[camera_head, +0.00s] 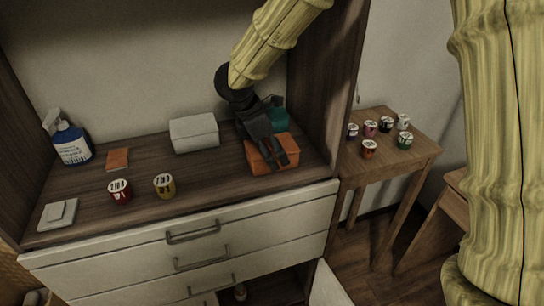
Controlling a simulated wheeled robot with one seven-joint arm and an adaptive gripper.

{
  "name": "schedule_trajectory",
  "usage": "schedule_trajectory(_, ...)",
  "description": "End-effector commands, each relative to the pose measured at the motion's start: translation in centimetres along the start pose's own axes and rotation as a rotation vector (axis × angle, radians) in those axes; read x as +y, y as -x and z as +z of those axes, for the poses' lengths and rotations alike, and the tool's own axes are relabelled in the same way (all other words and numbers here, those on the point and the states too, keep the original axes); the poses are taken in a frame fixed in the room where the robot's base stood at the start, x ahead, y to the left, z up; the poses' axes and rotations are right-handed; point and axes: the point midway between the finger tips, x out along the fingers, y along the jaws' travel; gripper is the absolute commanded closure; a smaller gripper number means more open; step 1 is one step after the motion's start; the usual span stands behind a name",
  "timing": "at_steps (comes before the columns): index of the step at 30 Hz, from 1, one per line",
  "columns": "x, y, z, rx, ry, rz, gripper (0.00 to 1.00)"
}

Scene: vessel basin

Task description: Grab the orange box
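The orange box (288,152) lies on the wooden top of the cabinet, towards its right end, near the front edge. My gripper (276,163) is dark and reaches down from above over the box. Its two fingertips show in front of the box's middle, with a narrow strip of orange between them. The fingers are apart and do not span the box's width. Whether they touch the box cannot be told. The gripper hides part of the box's top and left side.
A white box (194,134) is to the left. A side table (385,160) holds several cans.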

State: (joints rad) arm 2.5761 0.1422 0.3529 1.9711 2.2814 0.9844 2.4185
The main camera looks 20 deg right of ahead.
Motion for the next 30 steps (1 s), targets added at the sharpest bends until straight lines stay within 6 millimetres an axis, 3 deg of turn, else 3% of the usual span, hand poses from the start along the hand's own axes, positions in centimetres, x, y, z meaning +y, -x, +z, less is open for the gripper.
schedule_trajectory(4,0.0,0.0,0.0,0.000,0.000,0.001,0.00)
schedule_trajectory(10,0.0,0.0,0.0,0.000,0.000,0.001,0.34)
schedule_trajectory(20,0.0,0.2,0.1,0.000,0.000,0.001,0.34)
schedule_trajectory(30,0.1,2.8,1.1,0.002,-0.001,0.004,0.34)
